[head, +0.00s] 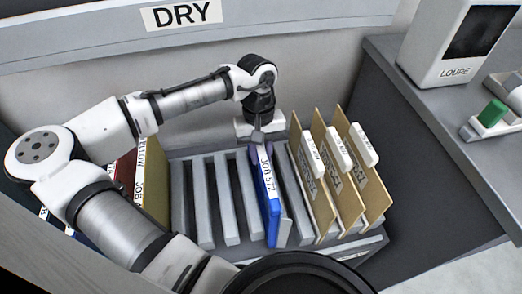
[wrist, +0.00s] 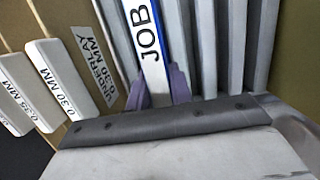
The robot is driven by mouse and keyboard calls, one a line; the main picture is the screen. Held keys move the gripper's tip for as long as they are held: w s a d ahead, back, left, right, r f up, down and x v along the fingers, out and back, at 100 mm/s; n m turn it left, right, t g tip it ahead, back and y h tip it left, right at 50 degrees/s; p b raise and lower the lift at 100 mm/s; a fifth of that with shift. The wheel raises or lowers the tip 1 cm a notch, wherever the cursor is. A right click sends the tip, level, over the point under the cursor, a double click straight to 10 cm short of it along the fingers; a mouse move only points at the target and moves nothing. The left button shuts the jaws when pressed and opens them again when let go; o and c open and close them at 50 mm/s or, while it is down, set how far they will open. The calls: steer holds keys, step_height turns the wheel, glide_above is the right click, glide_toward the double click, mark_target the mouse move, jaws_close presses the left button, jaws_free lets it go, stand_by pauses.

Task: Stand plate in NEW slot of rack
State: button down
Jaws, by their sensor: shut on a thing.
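The blue plate with a white "JOB 5-72" edge label (head: 268,192) stands upright among the grey dividers of the rack (head: 205,205). It also shows in the wrist view (wrist: 151,45). My gripper (head: 262,147) is at the plate's back upper end. In the wrist view its purple fingertips (wrist: 163,88) are shut on both sides of the labelled edge. I cannot tell whether the plate's hidden bottom edge is seated in a slot. No NEW mark is readable.
Tan boards with white tabs (head: 338,150) stand in the rack right of the plate. An olive board (head: 153,180) and other plates stand at the left. Empty slots lie between. A loupe box (head: 455,45) and a green-topped thing (head: 492,113) are on the right counter.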

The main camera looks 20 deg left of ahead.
steer(key=shift+f, duration=0.35)
stand_by(0.4)
steer(key=c, duration=1.2)
jaws_free()
steer(key=shift+o, duration=0.2)
step_height(320, 180, up, 14)
steer(key=w+a, duration=0.1)
steer(key=w, duration=0.1)
steer(key=shift+w+a+f, duration=0.15)
steer(key=shift+a+f, duration=0.05)
steer(key=shift+a, duration=0.05)
steer(key=shift+p, duration=0.3)
step_height(320, 180, up, 5)
steer(key=p, duration=0.5)
